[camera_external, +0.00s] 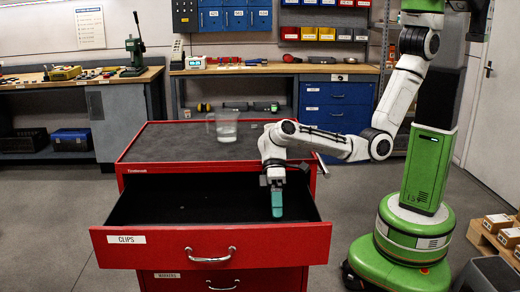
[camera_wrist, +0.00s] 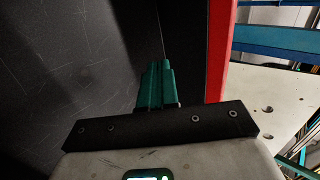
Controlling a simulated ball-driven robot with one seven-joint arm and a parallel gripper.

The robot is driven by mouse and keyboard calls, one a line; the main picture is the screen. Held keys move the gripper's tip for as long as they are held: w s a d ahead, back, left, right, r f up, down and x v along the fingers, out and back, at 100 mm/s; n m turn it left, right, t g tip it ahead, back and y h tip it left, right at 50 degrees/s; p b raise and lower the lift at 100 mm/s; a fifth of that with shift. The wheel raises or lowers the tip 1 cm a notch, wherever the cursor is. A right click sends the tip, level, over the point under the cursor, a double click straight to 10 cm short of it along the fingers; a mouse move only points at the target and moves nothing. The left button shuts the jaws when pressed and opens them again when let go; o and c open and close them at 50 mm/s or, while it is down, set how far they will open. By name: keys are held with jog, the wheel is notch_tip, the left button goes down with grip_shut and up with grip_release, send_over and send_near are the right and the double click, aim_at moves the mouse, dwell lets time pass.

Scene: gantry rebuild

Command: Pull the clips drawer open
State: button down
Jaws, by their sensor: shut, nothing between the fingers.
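The clips drawer (camera_external: 280,247) is the red top drawer of the red cabinet (camera_external: 139,182). It stands pulled out toward the camera, with its black inside in view. Its silver handle (camera_external: 210,254) is on the front, to the right of a white CLIPS label (camera_external: 126,239). My gripper (camera_external: 277,212) points down over the right part of the open drawer, apart from the handle. Its teal fingers are together. In the wrist view the shut fingers (camera_wrist: 157,85) show against the dark drawer inside, with a red edge (camera_wrist: 218,50) to their right.
A clear measuring jug (camera_external: 224,127) stands on the cabinet's black top. A closed MARKERS drawer (camera_external: 170,281) is just below the clips drawer. Workbenches line the back wall. Cardboard boxes (camera_external: 497,222) lie on a pallet at the right. The floor left of the cabinet is clear.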

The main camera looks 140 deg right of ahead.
jog(key=x, duration=0.5)
jog(key=shift+a+f, duration=0.1)
jog(key=shift+w+a+p, duration=0.35)
jog(key=shift+w+a, duration=0.45)
jog(key=shift+w, duration=0.1)
jog(key=shift+w+a, duration=0.55)
